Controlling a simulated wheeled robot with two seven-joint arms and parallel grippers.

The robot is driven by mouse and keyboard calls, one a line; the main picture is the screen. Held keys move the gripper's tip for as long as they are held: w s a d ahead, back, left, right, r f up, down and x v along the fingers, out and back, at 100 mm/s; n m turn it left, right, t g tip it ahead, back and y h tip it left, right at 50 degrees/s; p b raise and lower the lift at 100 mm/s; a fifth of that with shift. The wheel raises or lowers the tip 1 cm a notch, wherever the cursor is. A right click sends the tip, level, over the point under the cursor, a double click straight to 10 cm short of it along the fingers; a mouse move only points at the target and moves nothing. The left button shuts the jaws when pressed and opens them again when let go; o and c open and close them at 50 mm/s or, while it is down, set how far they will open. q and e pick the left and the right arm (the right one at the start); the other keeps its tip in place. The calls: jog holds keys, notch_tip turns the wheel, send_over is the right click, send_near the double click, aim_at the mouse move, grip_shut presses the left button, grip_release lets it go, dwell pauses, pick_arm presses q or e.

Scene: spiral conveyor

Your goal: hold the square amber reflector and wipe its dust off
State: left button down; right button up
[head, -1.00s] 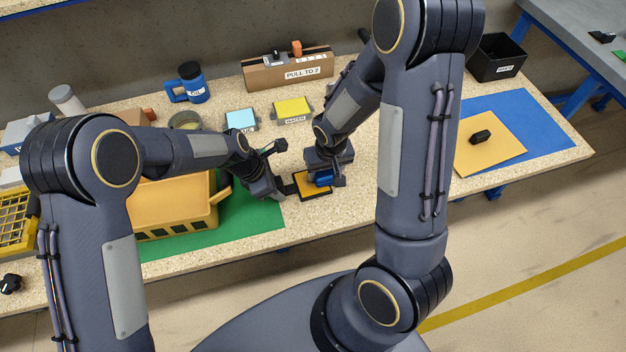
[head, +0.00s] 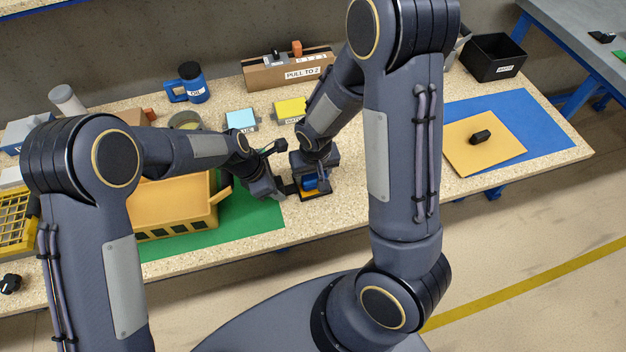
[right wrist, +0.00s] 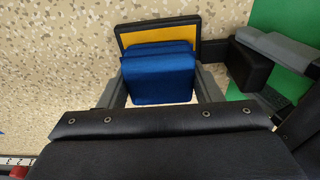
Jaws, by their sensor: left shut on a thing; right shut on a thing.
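The square amber reflector (right wrist: 186,29) has a black frame and lies level just over the speckled bench. My left gripper (head: 286,189) is shut on its black left edge in the head view; this gripper also shows at the right of the right wrist view (right wrist: 232,55). My right gripper (head: 313,184) is shut on a blue wiping pad (right wrist: 160,75), which lies over the reflector and hides much of its amber face. In the right wrist view, the strip of amber beyond the pad looks clean. Dust under the pad is hidden.
A yellow crate (head: 175,203) stands on a green mat (head: 250,218) at left. A blue mat (head: 530,115) lies at right.

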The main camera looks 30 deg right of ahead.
jog(key=shift+a, duration=0.1)
jog(key=shift+w+a+f, duration=0.1)
jog(key=shift+w+a, duration=0.05)
jog(key=shift+a, duration=0.45)
jog(key=shift+w+a+f, duration=0.1)
jog(key=shift+a, duration=0.45)
jog(key=shift+a+r, duration=0.15)
jog(key=shift+a, duration=0.25)
jog(key=shift+d, duration=0.2)
jog(key=shift+w, duration=0.1)
jog(key=shift+a, duration=0.25)
